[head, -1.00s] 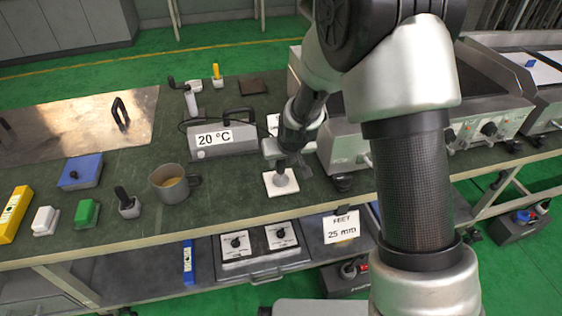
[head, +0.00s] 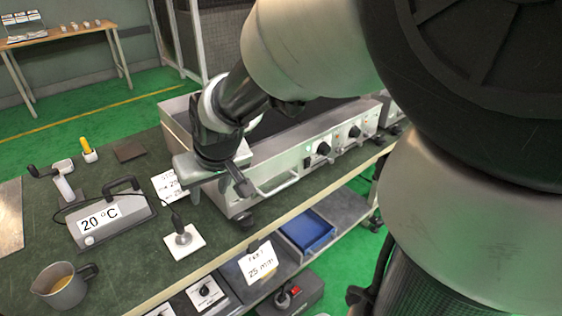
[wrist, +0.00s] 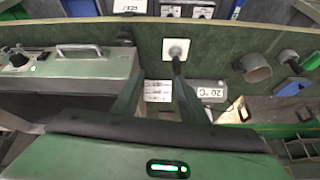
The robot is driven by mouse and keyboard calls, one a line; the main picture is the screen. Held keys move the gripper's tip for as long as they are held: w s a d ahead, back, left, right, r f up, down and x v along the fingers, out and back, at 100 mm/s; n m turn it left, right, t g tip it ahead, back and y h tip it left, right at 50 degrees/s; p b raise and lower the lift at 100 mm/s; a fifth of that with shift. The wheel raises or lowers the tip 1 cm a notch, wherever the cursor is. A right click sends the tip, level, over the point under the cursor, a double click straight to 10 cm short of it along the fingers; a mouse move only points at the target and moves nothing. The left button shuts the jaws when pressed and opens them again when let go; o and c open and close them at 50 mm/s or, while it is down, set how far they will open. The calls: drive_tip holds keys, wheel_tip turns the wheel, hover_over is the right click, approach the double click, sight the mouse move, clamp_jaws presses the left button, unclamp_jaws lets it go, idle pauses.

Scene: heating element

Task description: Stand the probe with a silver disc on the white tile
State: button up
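The white tile (head: 197,242) lies on the dark green bench top. The probe with a silver disc (head: 182,237) stands upright on it, disc down and dark handle up, with a cable leading to the 20 °C meter. The wrist view also shows the tile (wrist: 168,46) and the probe (wrist: 177,57). My gripper (head: 217,190) is above and to the right of the probe, apart from it. In the wrist view both fingers of my gripper (wrist: 158,78) are spread with nothing held between them.
The grey 20 °C meter (head: 117,218) stands left of the tile, and a mug (head: 62,287) is nearer the front. A large heating unit (head: 310,150) with knobs and a front handle fills the right side. A white card (head: 166,184) lies behind the tile.

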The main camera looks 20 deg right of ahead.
drive_tip(key=s+d+r+m, duration=0.1)
drive_tip(key=s+d+r, duration=0.2)
drive_tip(key=s, duration=0.5)
drive_tip(key=s+d+r+h, duration=0.1)
drive_tip(key=s+d+r, duration=0.3)
drive_tip(key=s, duration=0.4)
drive_tip(key=shift+s+r+m, duration=0.25)
drive_tip(key=shift+r+m, duration=0.15)
drive_tip(key=shift+r, duration=0.15)
drive_tip(key=shift+c, duration=1)
drive_tip(key=shift+a, duration=0.15)
